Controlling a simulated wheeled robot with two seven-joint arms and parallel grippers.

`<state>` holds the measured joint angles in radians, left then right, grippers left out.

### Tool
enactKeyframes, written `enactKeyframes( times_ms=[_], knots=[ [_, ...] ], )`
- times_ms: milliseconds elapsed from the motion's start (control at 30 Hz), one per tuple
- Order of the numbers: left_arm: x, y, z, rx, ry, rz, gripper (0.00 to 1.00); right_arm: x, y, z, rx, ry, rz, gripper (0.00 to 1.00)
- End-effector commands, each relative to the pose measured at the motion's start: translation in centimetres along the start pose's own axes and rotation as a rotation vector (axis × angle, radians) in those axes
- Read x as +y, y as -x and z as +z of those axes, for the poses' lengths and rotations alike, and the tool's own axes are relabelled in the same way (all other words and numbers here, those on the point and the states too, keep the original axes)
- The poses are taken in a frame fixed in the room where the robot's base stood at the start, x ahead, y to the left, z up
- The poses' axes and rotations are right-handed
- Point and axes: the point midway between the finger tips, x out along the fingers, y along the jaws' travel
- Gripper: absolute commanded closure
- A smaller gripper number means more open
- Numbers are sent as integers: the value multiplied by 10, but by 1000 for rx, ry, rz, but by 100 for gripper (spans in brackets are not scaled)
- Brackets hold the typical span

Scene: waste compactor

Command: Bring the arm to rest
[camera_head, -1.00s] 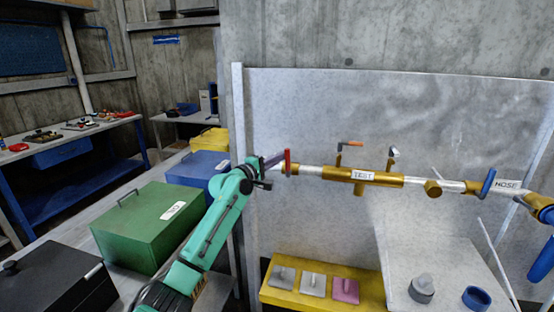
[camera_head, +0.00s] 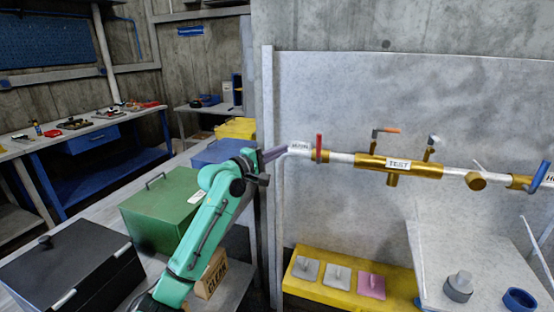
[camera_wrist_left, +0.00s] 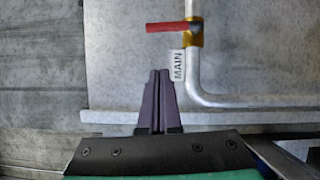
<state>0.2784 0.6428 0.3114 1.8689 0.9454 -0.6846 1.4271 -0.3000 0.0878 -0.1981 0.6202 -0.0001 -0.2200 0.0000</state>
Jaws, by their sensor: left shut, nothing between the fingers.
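My left arm is green and reaches up from the bottom in the head view. Its left gripper (camera_head: 275,153) has purple fingers that are shut with nothing between them. The fingers also show side by side in the wrist view (camera_wrist_left: 158,78), in front of the grey panel. A pipe with a white MAIN label (camera_wrist_left: 178,65) and a red valve handle (camera_wrist_left: 168,27) lies beyond the fingertips, apart from them. The red handle (camera_head: 319,147) stands upright in the head view, right of the gripper. My right gripper is not in view.
A brass TEST pipe section (camera_head: 398,165) runs along the grey panel (camera_head: 480,110). A green box (camera_head: 165,215), a blue box (camera_head: 215,150) and a black box (camera_head: 75,270) stand left of my arm. A yellow block (camera_head: 325,292) with several plates sits low at right.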

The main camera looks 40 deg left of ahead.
Motion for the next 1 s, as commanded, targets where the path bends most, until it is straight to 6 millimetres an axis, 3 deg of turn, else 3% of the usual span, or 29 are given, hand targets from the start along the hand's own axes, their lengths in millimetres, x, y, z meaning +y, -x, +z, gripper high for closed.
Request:
enactKeyframes(
  times_ms=[167, 600, 700, 767, 833, 967, 1000],
  knots=[
    [0, 9, 0, 1, -2, -1, 100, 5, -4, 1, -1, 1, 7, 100],
    [1, 9, 0, 1, -1, -1, 100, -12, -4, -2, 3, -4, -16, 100],
    [-10, 7, -4, 10, -7, -17, 100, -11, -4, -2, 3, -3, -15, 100],
    [-33, 4, -10, 28, -27, -53, 100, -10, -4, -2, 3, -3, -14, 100],
    [-79, 1, -23, 62, -73, -123, 100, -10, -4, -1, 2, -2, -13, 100],
    [-199, 9, -42, 111, -220, -322, 100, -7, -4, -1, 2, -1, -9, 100],
    [-237, 17, -45, 114, -273, -388, 100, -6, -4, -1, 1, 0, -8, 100]
  ],
)
